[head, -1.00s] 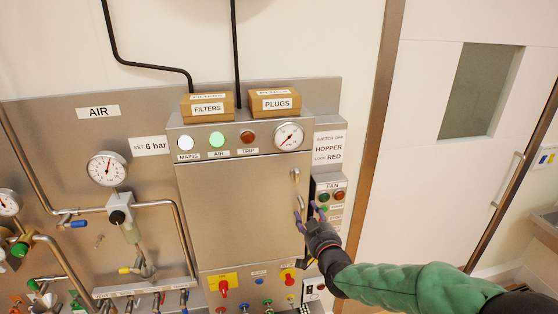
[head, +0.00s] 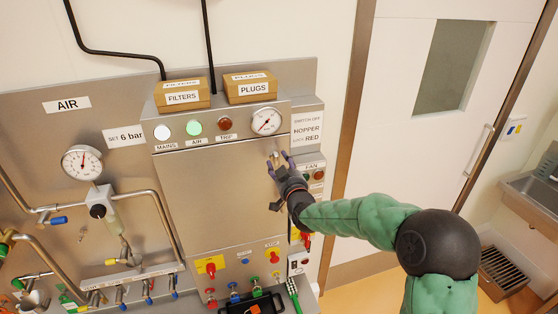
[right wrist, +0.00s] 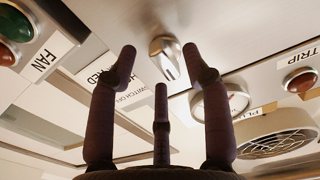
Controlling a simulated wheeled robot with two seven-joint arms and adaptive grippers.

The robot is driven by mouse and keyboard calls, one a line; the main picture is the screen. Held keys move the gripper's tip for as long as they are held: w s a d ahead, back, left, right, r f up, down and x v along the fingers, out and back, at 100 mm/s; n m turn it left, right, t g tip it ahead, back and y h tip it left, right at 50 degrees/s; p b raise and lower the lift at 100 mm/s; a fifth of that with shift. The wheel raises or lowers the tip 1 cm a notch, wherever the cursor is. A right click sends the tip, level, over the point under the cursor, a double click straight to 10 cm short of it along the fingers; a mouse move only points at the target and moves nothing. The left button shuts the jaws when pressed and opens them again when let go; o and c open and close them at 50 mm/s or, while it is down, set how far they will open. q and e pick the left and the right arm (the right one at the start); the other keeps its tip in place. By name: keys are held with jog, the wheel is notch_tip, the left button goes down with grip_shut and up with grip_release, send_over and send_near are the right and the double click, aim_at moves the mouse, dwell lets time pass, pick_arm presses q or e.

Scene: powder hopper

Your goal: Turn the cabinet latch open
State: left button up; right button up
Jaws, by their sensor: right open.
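The grey metal cabinet (head: 215,205) stands on the wall panel with its flat door closed. A small metal latch (right wrist: 166,58) sits near the door's upper right edge. In the right wrist view it appears just beyond my fingertips, between them. My right gripper (head: 280,162) is open and empty, its purple fingers spread at the latch in the head view, where they partly hide it. I cannot tell whether the fingers touch it. The right gripper (right wrist: 160,65) also shows from behind in its wrist view. My left gripper is not in view.
A FAN box with round buttons (head: 306,177) is close to the right of my gripper. A gauge (head: 266,121) and indicator lamps (head: 195,128) are above the door. Boxes marked FILTERS (head: 182,98) and PLUGS (head: 250,90) stand on top. Valves and switches lie below.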

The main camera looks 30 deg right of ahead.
jog(key=shift+x, duration=0.75)
grip_shut()
jog(key=m+b, duration=0.4)
jog(key=b, duration=0.2)
jog(key=m+b, duration=0.4)
jog(key=b, duration=0.2)
jog(key=m+b, duration=0.4)
jog(key=b, duration=0.3)
jog(key=shift+a+f, duration=0.25)
jog(key=shift+f, duration=0.05)
jog(key=m+b, duration=0.2)
jog(key=m, duration=0.1)
jog(key=shift+a, duration=0.1)
jog(key=shift+r+m+b, duration=0.15)
jog(key=shift+m+b, duration=0.7)
jog(key=shift+m, duration=0.55)
